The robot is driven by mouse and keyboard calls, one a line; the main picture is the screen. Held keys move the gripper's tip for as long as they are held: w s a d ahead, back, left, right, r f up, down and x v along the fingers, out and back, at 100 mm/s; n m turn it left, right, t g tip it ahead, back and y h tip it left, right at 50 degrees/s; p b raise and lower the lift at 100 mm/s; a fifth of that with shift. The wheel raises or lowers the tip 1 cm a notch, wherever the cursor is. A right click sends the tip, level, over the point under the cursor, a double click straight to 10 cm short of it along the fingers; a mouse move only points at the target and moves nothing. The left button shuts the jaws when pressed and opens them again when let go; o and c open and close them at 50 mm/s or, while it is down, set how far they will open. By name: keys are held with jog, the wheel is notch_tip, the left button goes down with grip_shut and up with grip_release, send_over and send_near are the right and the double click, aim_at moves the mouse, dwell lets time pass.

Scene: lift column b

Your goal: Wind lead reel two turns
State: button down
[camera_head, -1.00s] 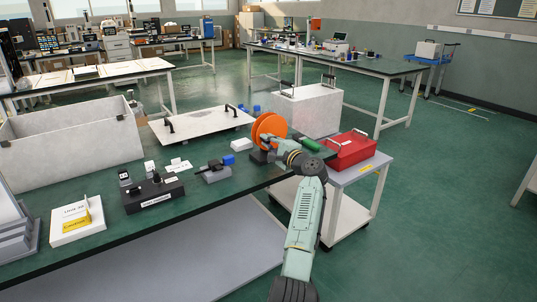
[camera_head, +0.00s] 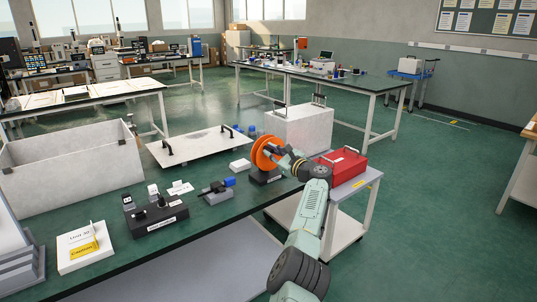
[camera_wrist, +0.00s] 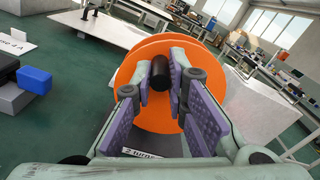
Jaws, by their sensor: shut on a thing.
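The orange lead reel (camera_head: 266,152) stands upright on a dark base (camera_head: 264,176) at the right end of the green bench. In the wrist view the reel's orange disc (camera_wrist: 137,78) fills the middle, facing me. A black crank handle (camera_wrist: 160,70) sticks out towards me in front of the disc. My gripper (camera_wrist: 167,88) has its purple-padded fingers on either side of this handle and is shut on it. In the head view my gripper (camera_head: 284,157) is at the reel's right side, and the handle is hidden there.
A red box (camera_head: 343,161) sits on a trolley right of the bench. A white panel with black handles (camera_head: 200,146) lies behind the reel's left. A large white box (camera_head: 302,128) stands behind. Small devices and a black box (camera_head: 160,220) lie on the bench left of the reel.

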jog(key=shift+w+d+r+m, duration=0.2)
jog(key=shift+d+m, duration=0.1)
jog(key=shift+m, duration=0.6)
jog(key=shift+w+d+r+m, duration=0.15)
jog(key=shift+d+m, duration=0.1)
jog(key=shift+m, duration=0.65)
jog(key=shift+f, duration=0.1)
jog(key=c, duration=1.6)
grip_release()
jog(key=shift+d, duration=0.1)
jog(key=v, duration=1.1)
jog(key=shift+s+d, duration=0.2)
jog(key=shift+s, duration=0.15)
